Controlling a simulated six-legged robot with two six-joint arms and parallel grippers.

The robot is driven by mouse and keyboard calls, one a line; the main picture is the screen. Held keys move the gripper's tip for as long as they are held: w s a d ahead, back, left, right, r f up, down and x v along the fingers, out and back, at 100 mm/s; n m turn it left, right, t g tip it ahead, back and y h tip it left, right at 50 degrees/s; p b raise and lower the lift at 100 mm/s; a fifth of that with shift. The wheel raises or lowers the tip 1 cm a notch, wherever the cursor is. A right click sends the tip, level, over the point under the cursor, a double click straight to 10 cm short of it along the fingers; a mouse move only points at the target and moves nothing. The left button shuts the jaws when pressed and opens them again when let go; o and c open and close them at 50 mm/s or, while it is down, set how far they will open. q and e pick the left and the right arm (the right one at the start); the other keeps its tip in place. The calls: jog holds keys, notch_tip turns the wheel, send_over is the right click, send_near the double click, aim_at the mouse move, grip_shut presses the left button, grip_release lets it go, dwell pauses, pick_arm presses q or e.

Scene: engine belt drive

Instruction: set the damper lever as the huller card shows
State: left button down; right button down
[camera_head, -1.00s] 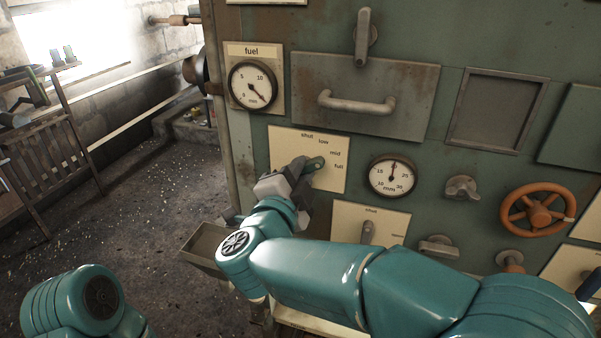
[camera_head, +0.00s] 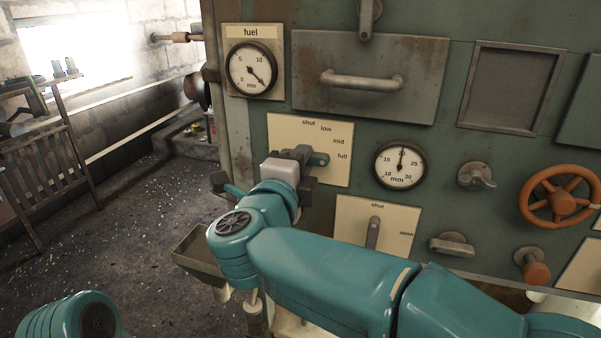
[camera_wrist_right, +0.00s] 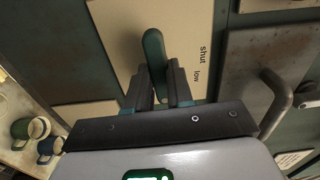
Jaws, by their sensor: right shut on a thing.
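A green lever (camera_head: 320,159) sits on a cream plate (camera_head: 283,133) marked shut, low, mid and full. Its visible end points right, close to the level of the full mark. My right gripper (camera_head: 302,158) is shut on this lever and covers part of it. In the right wrist view, the green lever (camera_wrist_right: 154,52) stands between the two dark fingers (camera_wrist_right: 161,88), and the words shut and low show beside it. I see no legible damper label, and no huller card can be made out. My left gripper is out of view.
A fuel gauge (camera_head: 251,69) and a drawer with a handle (camera_head: 362,81) are above. A mm gauge (camera_head: 400,164), a shut-open lever (camera_head: 373,232) and an orange handwheel (camera_head: 559,196) are to the right. A metal trough (camera_head: 199,251) juts out below.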

jog(key=shift+m, duration=0.3)
jog(key=c, duration=1)
grip_release()
jog(key=shift+d, duration=0.15)
